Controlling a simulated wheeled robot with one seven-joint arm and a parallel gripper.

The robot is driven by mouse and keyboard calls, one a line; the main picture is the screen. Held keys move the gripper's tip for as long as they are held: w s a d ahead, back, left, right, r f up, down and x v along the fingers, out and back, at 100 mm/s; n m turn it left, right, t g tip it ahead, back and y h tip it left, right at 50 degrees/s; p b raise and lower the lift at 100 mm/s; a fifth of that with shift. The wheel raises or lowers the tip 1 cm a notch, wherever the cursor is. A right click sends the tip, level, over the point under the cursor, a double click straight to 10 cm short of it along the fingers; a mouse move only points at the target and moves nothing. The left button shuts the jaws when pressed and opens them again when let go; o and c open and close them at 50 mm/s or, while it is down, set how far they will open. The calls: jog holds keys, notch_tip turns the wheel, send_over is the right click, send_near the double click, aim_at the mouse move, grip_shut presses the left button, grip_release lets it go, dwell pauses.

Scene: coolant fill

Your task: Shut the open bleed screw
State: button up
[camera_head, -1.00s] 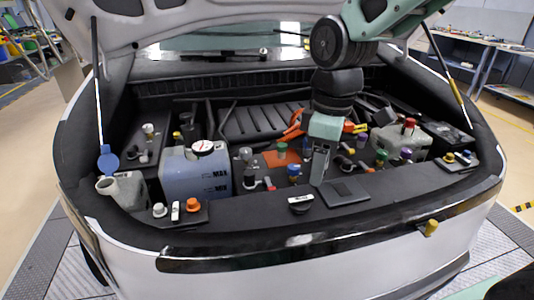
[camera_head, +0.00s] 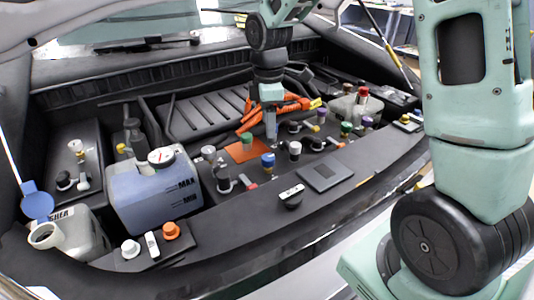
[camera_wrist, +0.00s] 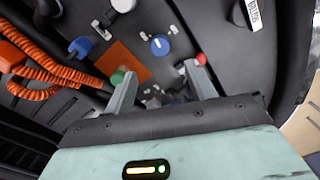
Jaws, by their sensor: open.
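My gripper (camera_head: 270,136) points down over the middle of the engine bay, above the capped fittings. In the wrist view its two fingers (camera_wrist: 160,82) are apart, with nothing gripped between them. A blue knob with a white mark (camera_wrist: 160,44) lies just beyond the fingertips. A green cap (camera_wrist: 118,76) is beside the left finger, and a red tip (camera_wrist: 200,58) is by the right finger. In the head view the green cap (camera_head: 246,137) and the blue cap (camera_head: 267,160) stand near the gripper. I cannot tell which fitting is the open bleed screw.
A blue-grey tank (camera_head: 150,198) with MAX marking stands at left. An orange plate (camera_head: 240,153) lies by the green cap. Orange cables (camera_head: 290,104) run behind the gripper. A flat dark pad (camera_head: 326,174) lies on the front ledge. Other capped posts and small levers crowd the bay.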

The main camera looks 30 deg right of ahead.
aim_at(269, 157)
notch_tip(269, 157, down, 10)
jog(key=shift+f, duration=0.25)
jog(key=c, duration=1)
